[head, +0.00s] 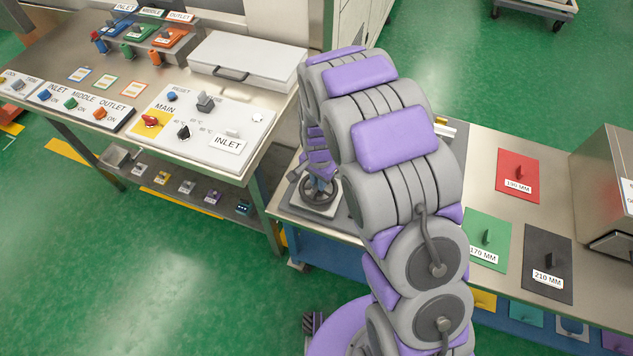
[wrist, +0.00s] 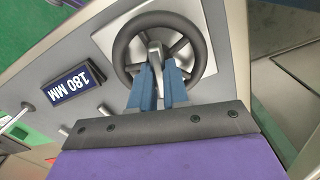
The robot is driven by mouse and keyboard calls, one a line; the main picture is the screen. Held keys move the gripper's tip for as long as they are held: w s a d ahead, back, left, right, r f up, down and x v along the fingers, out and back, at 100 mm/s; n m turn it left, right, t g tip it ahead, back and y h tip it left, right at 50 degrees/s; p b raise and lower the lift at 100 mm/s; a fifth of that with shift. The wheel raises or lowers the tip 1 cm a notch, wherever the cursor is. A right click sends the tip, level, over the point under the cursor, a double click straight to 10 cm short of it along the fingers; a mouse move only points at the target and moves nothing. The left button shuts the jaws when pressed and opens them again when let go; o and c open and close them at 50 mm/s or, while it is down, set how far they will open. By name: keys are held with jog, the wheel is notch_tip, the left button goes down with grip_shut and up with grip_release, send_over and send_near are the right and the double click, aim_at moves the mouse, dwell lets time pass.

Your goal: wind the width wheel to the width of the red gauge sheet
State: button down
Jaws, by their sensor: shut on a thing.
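The width wheel (wrist: 120,50) is a dark spoked handwheel, in the upper middle of the wrist view. My gripper (wrist: 160,66) has its blue fingers closed around a light grey part at the wheel's hub. A dark blue plate (wrist: 73,84) beside the wheel reads 180 MM, upside down in that view. In the head view the wheel (head: 319,208) sits on the metal bench under my gripper. The red gauge sheet (head: 518,168), labelled 190 MM, lies flat on the table at the right with a dark knob on it.
A green sheet (head: 487,229) marked 170 MM and a dark grey sheet (head: 547,250) marked 210 MM lie near the red one. A metal box (head: 610,185) stands at the right edge. A control panel (head: 190,122) with switches is at the left. Green floor lies between.

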jog(key=shift+s+m+p, duration=0.1)
jog(key=shift+m+p, duration=0.45)
jog(key=shift+m, duration=0.25)
jog(key=shift+m+p, duration=0.3)
jog(key=shift+m, duration=0.3)
jog(key=shift+m+p, duration=1)
jog(key=shift+m, duration=0.4)
jog(key=shift+r+m+p, duration=0.1)
jog(key=shift+m+p, duration=1)
jog(key=shift+m, duration=0.3)
